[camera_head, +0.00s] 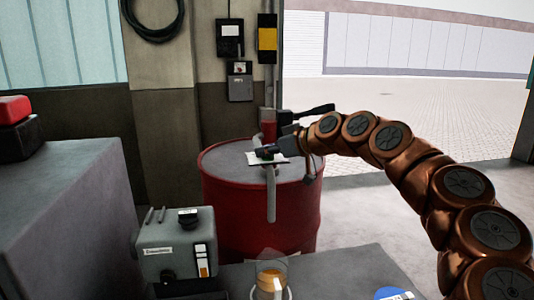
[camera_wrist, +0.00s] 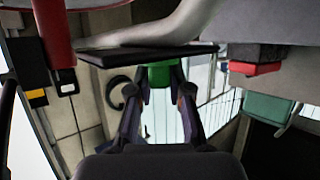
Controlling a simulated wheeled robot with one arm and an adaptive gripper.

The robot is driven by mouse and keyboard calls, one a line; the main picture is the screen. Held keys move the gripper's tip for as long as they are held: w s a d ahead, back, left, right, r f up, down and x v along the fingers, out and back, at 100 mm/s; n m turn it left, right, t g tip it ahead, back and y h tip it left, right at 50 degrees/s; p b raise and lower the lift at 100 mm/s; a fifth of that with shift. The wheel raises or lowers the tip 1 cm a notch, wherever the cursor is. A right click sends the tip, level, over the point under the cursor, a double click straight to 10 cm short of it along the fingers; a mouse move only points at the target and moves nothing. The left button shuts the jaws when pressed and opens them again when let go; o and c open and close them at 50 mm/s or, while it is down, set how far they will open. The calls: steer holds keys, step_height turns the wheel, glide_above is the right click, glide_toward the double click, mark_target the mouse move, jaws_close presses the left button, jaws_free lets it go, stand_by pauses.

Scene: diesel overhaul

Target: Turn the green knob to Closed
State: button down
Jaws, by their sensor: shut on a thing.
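The green knob (camera_wrist: 158,74) sits against a flat dark plate (camera_wrist: 120,54) in the wrist view. My gripper (camera_wrist: 160,88) has its two fingers on either side of the knob and is shut on it. In the head view my gripper (camera_head: 265,152) reaches in from the right, over the top of a red drum (camera_head: 250,215). A small white plate (camera_head: 279,158) shows just under the fingers there. The knob is mostly hidden by my fingers in the head view. I cannot read any marking on the plate or tell which position the knob points to.
A grey curved spout (camera_head: 271,195) hangs down the drum's front beside the plate. A grey-green box (camera_head: 178,245) stands at front left, near an amber-filled container (camera_head: 270,279). A large grey cabinet (camera_head: 70,220) fills the left. Open floor lies behind right.

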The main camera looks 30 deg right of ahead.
stand_by(0.4)
steer(key=c, duration=1.1)
jaws_free()
steer(key=v, duration=1.2)
steer(key=shift+r, duration=0.1)
